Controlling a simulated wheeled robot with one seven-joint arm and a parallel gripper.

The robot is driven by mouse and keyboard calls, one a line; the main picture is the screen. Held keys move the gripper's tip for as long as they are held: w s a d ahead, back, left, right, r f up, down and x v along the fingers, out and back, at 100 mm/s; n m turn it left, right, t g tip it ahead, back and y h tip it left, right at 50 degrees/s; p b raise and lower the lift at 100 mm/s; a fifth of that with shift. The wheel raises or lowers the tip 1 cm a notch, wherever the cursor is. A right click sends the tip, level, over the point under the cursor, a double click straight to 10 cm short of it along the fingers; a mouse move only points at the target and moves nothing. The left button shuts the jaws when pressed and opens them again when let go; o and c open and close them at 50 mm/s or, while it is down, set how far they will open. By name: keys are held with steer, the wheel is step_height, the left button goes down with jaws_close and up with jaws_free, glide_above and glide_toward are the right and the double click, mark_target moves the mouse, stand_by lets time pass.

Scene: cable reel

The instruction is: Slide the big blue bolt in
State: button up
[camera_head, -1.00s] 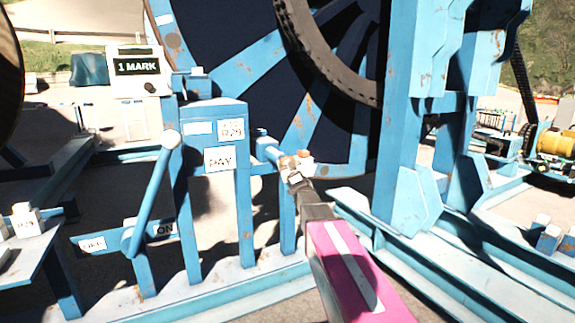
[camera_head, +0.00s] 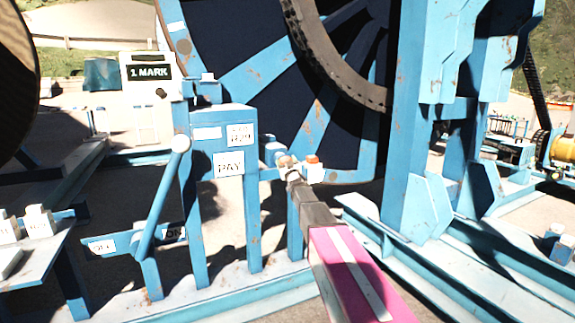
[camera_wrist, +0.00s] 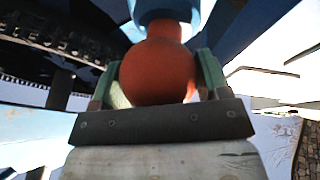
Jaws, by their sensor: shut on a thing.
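The big blue bolt shows its blue shaft (camera_wrist: 166,12) at the top of the wrist view, with a round orange-red knob (camera_wrist: 158,75) on its near end. My gripper (camera_wrist: 157,65) is shut on this knob, with one greenish finger on each side. In the head view my gripper (camera_head: 290,164) is at the right of the blue post with the PAY label (camera_head: 229,163). A short blue piece (camera_head: 271,149) shows just beyond it. The knob is hard to make out there, and how deep the bolt sits cannot be seen.
A large dark reel with blue spokes (camera_head: 313,122) stands behind. A thick blue upright (camera_head: 403,150) is to the right. A blue lever (camera_head: 163,200) stands left of the post, near the OFF label (camera_head: 102,246). Blue rails (camera_head: 465,265) run along the lower right.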

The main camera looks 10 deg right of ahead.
steer(key=o, duration=1.2)
steer(key=shift+w+a, duration=0.1)
steer(key=shift+w, duration=0.15)
steer(key=shift+o, duration=0.2)
steer(key=shift+s, duration=0.1)
steer(key=v, duration=1)
steer(key=shift+s+f, duration=0.2)
steer(key=shift+s, duration=0.05)
steer(key=shift+f, duration=0.1)
